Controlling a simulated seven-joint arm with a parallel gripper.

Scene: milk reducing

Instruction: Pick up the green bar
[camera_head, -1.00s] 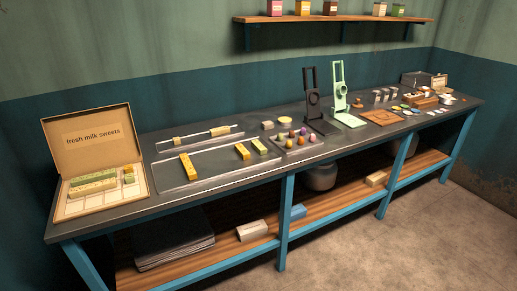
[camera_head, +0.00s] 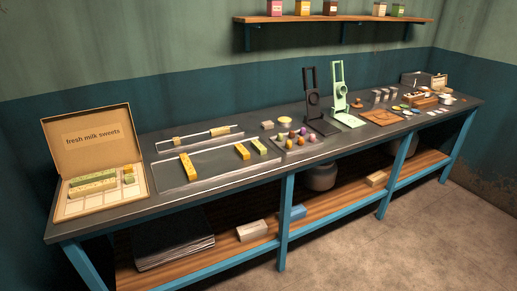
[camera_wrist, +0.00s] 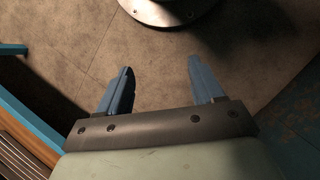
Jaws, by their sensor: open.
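In the head view, a small bar with a greenish top (camera_head: 259,146) lies at the right end of the dark metal tray (camera_head: 218,175). A yellow bar (camera_head: 242,151) lies just left of it, apart from it. A longer yellow bar (camera_head: 187,167) lies at the tray's left. The open sweets box (camera_head: 92,139) at the table's left end holds a long green bar (camera_head: 93,178), with pale yellow bars beside it. My gripper (camera_wrist: 159,72) shows only in the wrist view. Its two blue fingers are wide apart and empty above the floor, away from all bars.
The wrist view shows bench edges at left.

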